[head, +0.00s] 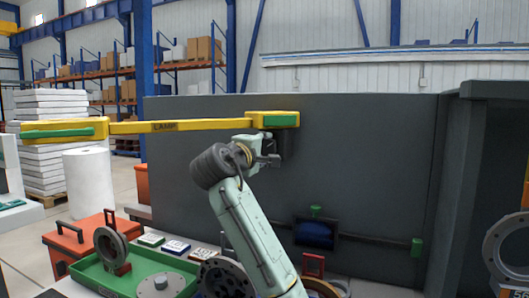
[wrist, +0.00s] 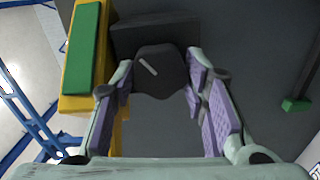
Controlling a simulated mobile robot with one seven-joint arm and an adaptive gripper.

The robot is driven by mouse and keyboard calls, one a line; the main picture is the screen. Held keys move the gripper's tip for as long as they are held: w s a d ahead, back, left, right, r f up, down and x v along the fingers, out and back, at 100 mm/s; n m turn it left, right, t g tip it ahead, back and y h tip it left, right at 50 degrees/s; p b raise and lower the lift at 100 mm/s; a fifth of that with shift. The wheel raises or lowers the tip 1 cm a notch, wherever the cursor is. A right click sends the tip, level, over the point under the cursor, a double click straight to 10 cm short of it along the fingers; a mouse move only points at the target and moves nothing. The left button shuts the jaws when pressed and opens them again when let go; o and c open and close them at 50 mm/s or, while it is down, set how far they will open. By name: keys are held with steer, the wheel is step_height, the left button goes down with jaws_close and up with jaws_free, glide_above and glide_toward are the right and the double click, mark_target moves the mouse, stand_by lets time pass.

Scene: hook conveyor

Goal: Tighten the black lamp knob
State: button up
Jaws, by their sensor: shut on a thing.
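The black lamp knob (wrist: 160,72) is in the middle of the wrist view, a dark lobed knob with a pale line on its face. My gripper (wrist: 160,85) has its two purple-padded fingers on either side of the knob, shut on it. In the head view my gripper (head: 268,153) is under the right end of the yellow lamp arm (head: 190,125), which is marked LAMP and has green pads at both ends. The knob is hidden behind my gripper there. A dark block (wrist: 150,35) sits just behind the knob in the wrist view.
A grey wall panel (head: 370,140) stands behind the lamp. A green block (wrist: 295,104) shows at right in the wrist view.

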steer(key=m, duration=0.5)
steer(key=shift+f+m, duration=0.2)
steer(key=shift+m, duration=0.2)
steer(key=m, duration=0.9)
steer(key=shift+r+m, duration=0.1)
steer(key=shift+m, duration=0.3)
steer(key=m, duration=0.5)
steer(key=shift+d, duration=0.1)
steer(key=m, duration=1)
steer(key=shift+s+p, duration=0.1)
steer(key=shift+p, duration=0.25)
steer(key=m, duration=0.5)
steer(key=shift+m, duration=0.4)
steer(key=m, duration=0.4)
steer(key=shift+d+p, duration=0.1)
steer(key=shift+p, duration=0.25)
steer(key=shift+m, duration=0.3)
